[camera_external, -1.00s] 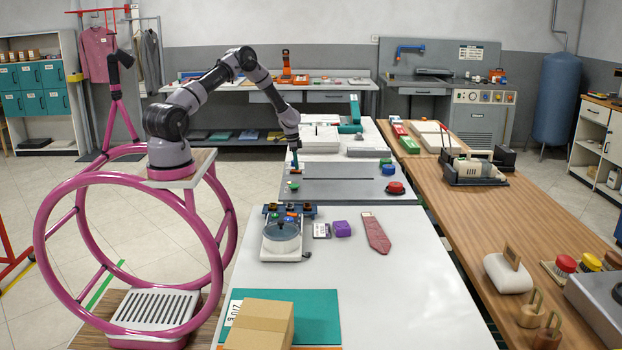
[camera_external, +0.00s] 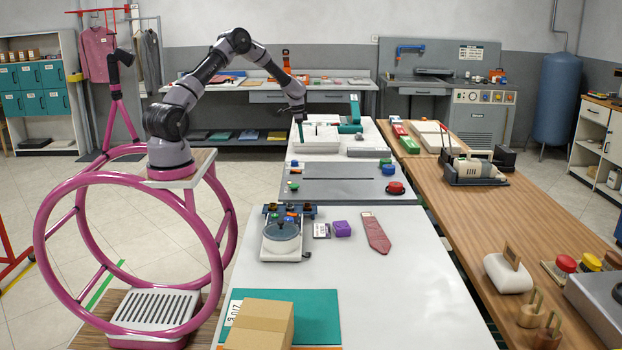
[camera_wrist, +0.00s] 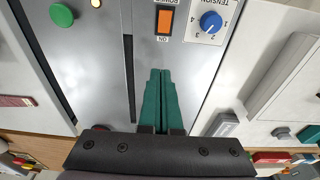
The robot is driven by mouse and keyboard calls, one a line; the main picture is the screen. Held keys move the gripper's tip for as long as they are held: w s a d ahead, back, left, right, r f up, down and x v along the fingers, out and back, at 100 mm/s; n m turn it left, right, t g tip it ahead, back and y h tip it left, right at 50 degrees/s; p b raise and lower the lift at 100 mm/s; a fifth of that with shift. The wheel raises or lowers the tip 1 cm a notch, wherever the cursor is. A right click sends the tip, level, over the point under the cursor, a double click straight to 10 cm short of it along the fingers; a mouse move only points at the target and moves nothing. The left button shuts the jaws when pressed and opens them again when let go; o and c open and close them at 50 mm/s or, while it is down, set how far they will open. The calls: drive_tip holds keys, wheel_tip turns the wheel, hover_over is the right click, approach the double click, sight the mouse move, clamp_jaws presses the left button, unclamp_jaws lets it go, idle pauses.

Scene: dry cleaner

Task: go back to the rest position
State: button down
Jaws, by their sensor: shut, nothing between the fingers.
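My gripper (camera_external: 300,131) is raised above the far end of the grey panel (camera_external: 345,187) on the white table. Its teal fingers point down, and it is apart from everything. In the wrist view the teal fingers (camera_wrist: 160,105) are pressed together with nothing between them. Beyond the fingertips lie an orange rocker switch (camera_wrist: 165,21), a blue tension dial (camera_wrist: 211,22) and a green button (camera_wrist: 62,15) on the panel. My arm reaches up from its stand and over to the right.
A red button (camera_external: 395,187) sits on the panel's right side. A cardboard box (camera_external: 262,324) is at the front. A wooden counter (camera_external: 500,215) runs along the right. The air around my arm is clear.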

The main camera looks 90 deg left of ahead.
drive_tip(key=w+d+r+m+y, duration=0.2)
drive_tip(key=w+d+r, duration=0.1)
drive_tip(key=d+r, duration=1.65)
drive_tip(key=s+d+r+m+t, duration=0.1)
drive_tip(key=s+d+r, duration=0.2)
drive_tip(key=d+r, duration=0.35)
drive_tip(key=s+d+r+t, duration=0.1)
drive_tip(key=s+d+r, duration=0.3)
drive_tip(key=d+r, duration=0.25)
drive_tip(key=s+d+r+m+t, duration=0.1)
drive_tip(key=s+d+r+t, duration=0.1)
drive_tip(key=s+d, duration=1.2)
drive_tip(key=shift+s+t, duration=0.9)
drive_tip(key=shift+s, duration=0.95)
drive_tip(key=shift+w, duration=0.1)
